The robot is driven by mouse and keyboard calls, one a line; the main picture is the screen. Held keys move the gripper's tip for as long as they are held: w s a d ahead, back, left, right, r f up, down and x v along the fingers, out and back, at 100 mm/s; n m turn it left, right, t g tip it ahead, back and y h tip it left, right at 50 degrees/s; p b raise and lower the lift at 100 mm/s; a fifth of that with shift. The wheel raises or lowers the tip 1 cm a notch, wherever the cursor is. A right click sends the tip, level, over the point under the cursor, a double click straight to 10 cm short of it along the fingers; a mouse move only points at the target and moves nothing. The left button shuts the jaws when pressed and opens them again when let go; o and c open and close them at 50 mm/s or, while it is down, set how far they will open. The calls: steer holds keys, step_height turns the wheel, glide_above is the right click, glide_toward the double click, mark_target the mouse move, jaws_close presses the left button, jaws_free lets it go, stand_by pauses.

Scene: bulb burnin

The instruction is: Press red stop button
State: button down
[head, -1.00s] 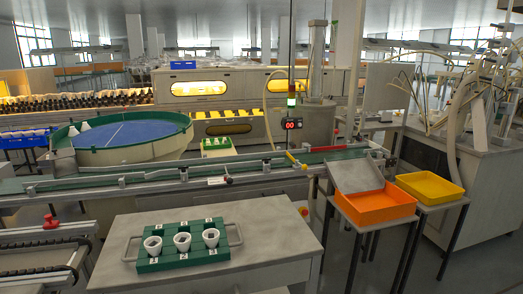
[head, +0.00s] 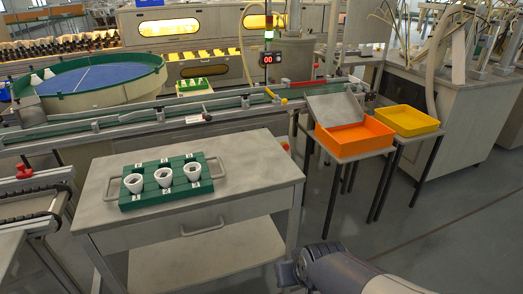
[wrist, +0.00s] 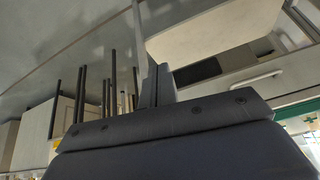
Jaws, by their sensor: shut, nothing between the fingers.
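A small red button on a yellow base (head: 285,146) shows in the head view on the side of the conveyor frame, just behind the right back corner of the grey cart. It is small and partly covered by the cart's edge. My gripper (wrist: 156,85) shows in the wrist view as two grey fingers together, shut and empty. My grey arm reaches into the head view at the bottom right, low in front of the cart and well apart from the button. The button does not show in the wrist view.
The cart (head: 250,165) carries a green rack (head: 140,207) with white cups. An orange tray (head: 352,137) and a yellow tray (head: 408,120) stand on tables at the right. A red knob (head: 24,171) sits at far left. Floor (head: 400,225) is clear at right.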

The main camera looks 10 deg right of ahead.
steer(key=w+a+f+n+t+y+b, duration=0.1)
steer(key=w+a+f+t+b, duration=0.35)
steer(key=w+a+f, duration=0.5)
steer(key=w+a+f+t+y+b, duration=0.2)
steer(key=w+a+f+t+b, duration=0.3)
steer(key=w, duration=0.7)
steer(key=a+f+t+y+b, duration=0.1)
steer(key=a+f+t+b, duration=0.4)
steer(key=a+f+b, duration=0.4)
step_height(320, 180, down, 5)
steer(key=a, duration=0.2)
steer(key=shift+s+a+r+n+b, duration=0.15)
steer(key=shift+s+a+n+b, duration=0.15)
steer(key=shift+s+a+n, duration=0.1)
steer(key=shift+d+y, duration=0.2)
steer(key=shift+y, duration=0.1)
